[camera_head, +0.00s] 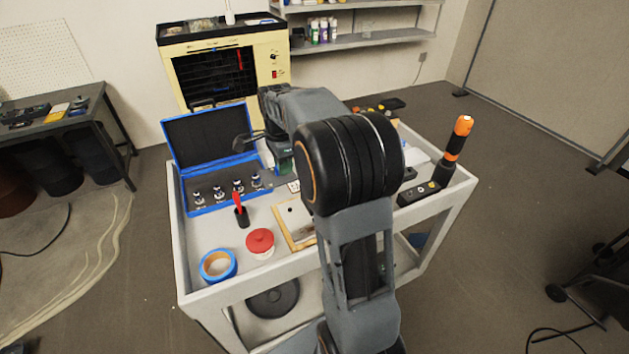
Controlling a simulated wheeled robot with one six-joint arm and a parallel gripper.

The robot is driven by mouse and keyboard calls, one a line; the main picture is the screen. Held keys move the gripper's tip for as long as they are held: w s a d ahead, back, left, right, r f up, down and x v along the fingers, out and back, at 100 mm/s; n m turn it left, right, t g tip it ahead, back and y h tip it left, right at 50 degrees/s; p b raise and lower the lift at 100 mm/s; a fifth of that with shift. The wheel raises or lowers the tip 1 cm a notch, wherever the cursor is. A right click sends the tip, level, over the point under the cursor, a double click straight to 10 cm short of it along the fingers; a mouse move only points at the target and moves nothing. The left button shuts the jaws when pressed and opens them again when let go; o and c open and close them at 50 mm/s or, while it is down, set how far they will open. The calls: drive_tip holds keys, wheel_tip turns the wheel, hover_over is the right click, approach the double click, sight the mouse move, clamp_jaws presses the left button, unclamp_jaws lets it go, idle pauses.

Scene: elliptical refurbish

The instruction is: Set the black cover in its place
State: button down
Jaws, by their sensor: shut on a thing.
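My gripper (256,136) is at the far end of my arm, over the blue case on the cart. It is shut on a small dark rounded piece, which looks like the black cover (241,143). The piece is in front of the case's raised lid, near its right side. My arm hides part of the gripper, and the picture is too small to show the fingers clearly. The place for the cover cannot be made out.
The open blue case (207,211) holds several small metal parts. A red-handled tool (239,213), a red-lidded jar (260,241), blue tape (218,265) and an orange-black tool (457,140) stand on the white cart (186,262). A large black disc (273,299) lies below. A cream machine (215,70) stands behind.

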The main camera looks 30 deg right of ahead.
drive_tip(key=d+f, duration=0.2)
drive_tip(key=d, duration=0.2)
drive_tip(key=d+f+p, duration=0.1)
drive_tip(key=d+f, duration=0.2)
drive_tip(key=d, duration=0.1)
drive_tip(key=d+f, duration=0.2)
drive_tip(key=d, duration=0.2)
drive_tip(key=shift+s+f+p, duration=0.15)
drive_tip(key=shift+f+p, duration=0.1)
drive_tip(key=shift+p, duration=0.1)
drive_tip(key=shift+d+f, duration=0.65)
drive_tip(key=shift+f, duration=0.05)
wheel_tip(320, 180, down, 4)
drive_tip(key=shift+d+r, duration=0.15)
drive_tip(key=shift+r, duration=0.1)
drive_tip(key=c, duration=1.2)
unclamp_jaws()
drive_tip(key=shift+o, duration=0.2)
